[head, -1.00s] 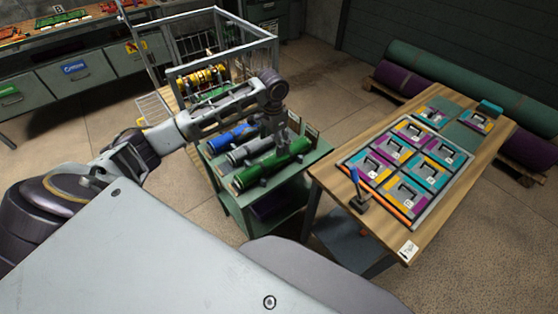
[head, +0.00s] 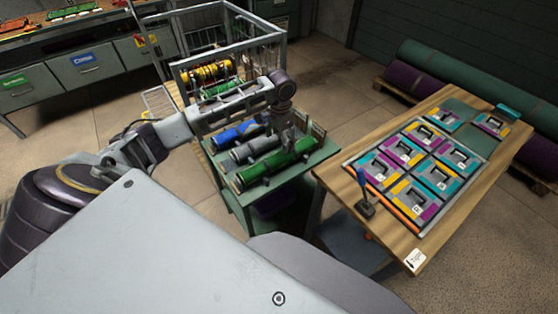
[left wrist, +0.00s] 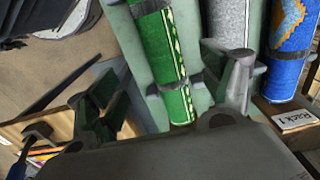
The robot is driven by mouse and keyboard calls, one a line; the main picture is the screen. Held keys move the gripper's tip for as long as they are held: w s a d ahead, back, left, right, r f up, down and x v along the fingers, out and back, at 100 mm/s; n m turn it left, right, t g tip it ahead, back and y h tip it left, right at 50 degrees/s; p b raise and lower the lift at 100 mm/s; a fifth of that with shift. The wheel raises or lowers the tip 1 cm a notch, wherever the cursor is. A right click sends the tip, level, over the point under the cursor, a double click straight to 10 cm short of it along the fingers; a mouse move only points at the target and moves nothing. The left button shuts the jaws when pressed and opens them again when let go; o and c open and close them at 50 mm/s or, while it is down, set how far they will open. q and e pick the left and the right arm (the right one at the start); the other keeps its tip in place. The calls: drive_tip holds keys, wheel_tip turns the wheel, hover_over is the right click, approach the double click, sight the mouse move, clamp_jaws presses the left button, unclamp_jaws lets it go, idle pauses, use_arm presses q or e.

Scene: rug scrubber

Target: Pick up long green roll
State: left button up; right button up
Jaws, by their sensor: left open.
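A long green roll (head: 275,165) lies on the front of a small green rack cart, with dark straps around it. In the left wrist view the green roll (left wrist: 158,45) has a cream patterned edge and lies between my fingers in the picture. My left gripper (head: 288,132) hangs over the far side of the green roll, pointing down. In the left wrist view my left gripper (left wrist: 168,82) is open with its fingers wide apart and nothing held. My right gripper is in neither view.
A grey roll (head: 253,148) and a blue roll (head: 232,134) lie beside the green one on the rack cart (head: 305,172). A wooden table (head: 335,182) with colored panels stands close on the right. A wire cage (head: 270,62) stands behind. Large rolls (head: 450,82) lie at the back right.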

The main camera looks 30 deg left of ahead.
sight(279, 155)
use_arm(q)
wheel_tip(279, 155, down, 6)
drive_tip(key=shift+r, duration=0.2)
drive_tip(key=shift+f, duration=0.45)
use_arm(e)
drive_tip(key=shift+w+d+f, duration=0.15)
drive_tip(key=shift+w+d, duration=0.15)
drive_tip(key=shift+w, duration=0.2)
use_arm(q)
drive_tip(key=shift+f, duration=0.15)
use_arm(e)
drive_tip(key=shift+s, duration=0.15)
use_arm(q)
drive_tip(key=f, duration=0.4)
drive_tip(key=shift+a+b, duration=0.25)
drive_tip(key=shift+b, duration=0.1)
drive_tip(key=shift+f, duration=0.5)
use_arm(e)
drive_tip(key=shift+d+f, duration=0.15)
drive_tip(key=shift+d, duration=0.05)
use_arm(q)
drive_tip(key=shift+c, duration=0.4)
